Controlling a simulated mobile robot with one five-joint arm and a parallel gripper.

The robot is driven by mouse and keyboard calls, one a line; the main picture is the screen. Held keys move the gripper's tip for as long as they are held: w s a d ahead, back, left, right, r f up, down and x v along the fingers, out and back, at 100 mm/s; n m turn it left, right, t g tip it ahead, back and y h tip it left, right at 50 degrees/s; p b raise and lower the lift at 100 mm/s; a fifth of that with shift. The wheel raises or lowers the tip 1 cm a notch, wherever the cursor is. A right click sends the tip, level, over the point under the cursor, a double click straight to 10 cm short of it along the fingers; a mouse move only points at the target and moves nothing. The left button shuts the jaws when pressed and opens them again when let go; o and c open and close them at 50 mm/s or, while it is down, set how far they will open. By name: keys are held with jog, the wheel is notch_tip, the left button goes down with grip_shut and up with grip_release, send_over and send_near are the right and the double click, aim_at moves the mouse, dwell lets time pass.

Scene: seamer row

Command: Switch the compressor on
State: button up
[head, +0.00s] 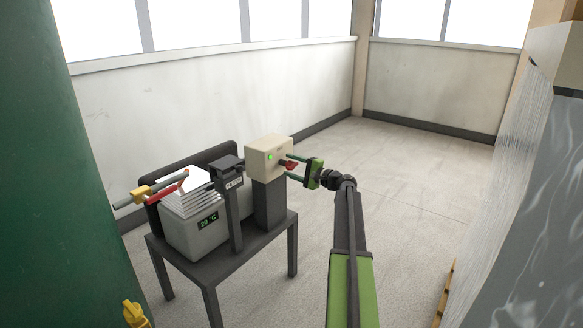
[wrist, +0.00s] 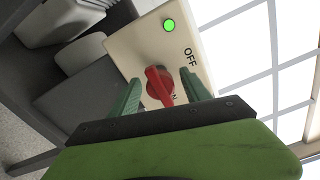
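The beige switch box (head: 268,158) stands on a dark post on the table, and its face fills the middle of the wrist view (wrist: 140,45). It carries a lit green lamp (wrist: 169,25), a red rotary knob (wrist: 158,84) and the label OFF. A second label beside the knob is partly hidden, with an N showing. The knob's bar slants towards that second label. In the head view the knob (head: 290,165) shows between the fingers. My gripper (head: 296,167) is open, with its green fingers (wrist: 160,93) either side of the knob and gaps showing.
The dark table (head: 225,270) also bears a grey box with a 20 °C display (head: 208,222), a stack of white sheets (head: 185,198), a dark labelled post (head: 234,205) and a red-handled bar (head: 170,190). A green column (head: 50,170) stands left. Floor (head: 420,190) behind is clear.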

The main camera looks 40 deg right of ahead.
jog(key=v, duration=1.7)
jog(key=shift+s, duration=0.25)
jog(key=shift+d, duration=0.1)
jog(key=w+a+f+n+g+y, duration=0.1)
jog(key=w+a+f+n+g, duration=0.3)
jog(key=a, duration=0.7)
jog(key=a+f+n+g+y, duration=0.1)
jog(key=a+f+n+g, duration=0.15)
jog(key=a+f, duration=0.65)
jog(key=w+a+f+n+g+y, duration=0.15)
jog(key=a+g, duration=0.25)
jog(key=a, duration=1)
jog(key=s+a+f+n+g+h, duration=0.35)
jog(key=s+a+f+n, duration=0.2)
jog(key=a, duration=0.45)
jog(key=s+a+f+n+g+h, duration=0.35)
jog(key=s+a, duration=0.25)
jog(key=a, duration=0.4)
notch_tip(320, 180, up, 35)
jog(key=h+p, duration=0.1)
jog(key=p, duration=3.4)
jog(key=shift+s+n, duration=0.35)
jog(key=shift+n, duration=0.05)
